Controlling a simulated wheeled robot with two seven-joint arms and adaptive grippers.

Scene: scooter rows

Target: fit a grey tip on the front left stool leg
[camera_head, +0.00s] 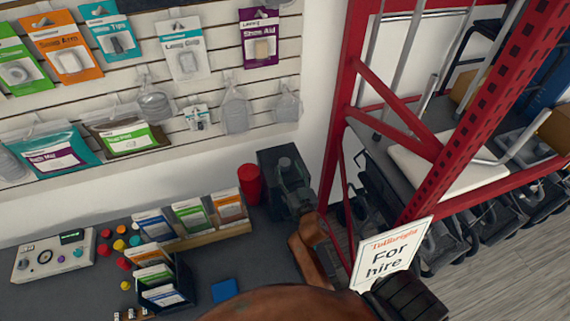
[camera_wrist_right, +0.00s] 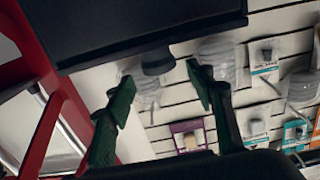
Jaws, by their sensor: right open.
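My right gripper (camera_head: 290,174) is over the dark box (camera_head: 268,158) at the back right of the bench. In the right wrist view its two green fingers (camera_wrist_right: 160,92) are apart with nothing between their tips. A short dark grey round piece (camera_wrist_right: 157,62) shows just beyond them, against the dark box (camera_wrist_right: 150,22); it may be a grey tip. What looks like an upturned stool, with a pale seat (camera_head: 455,170) and grey tube legs, is on the red rack at right. I cannot tell which leg is front left. My left gripper is not in view.
The red rack (camera_head: 360,95) stands right of the bench, with a "For hire" sign (camera_head: 392,250) at its near side. A red cylinder (camera_head: 249,184), card holders and a control box (camera_head: 54,254) are on the bench. Packets hang on the slatted wall. Scooters stand beyond the rack.

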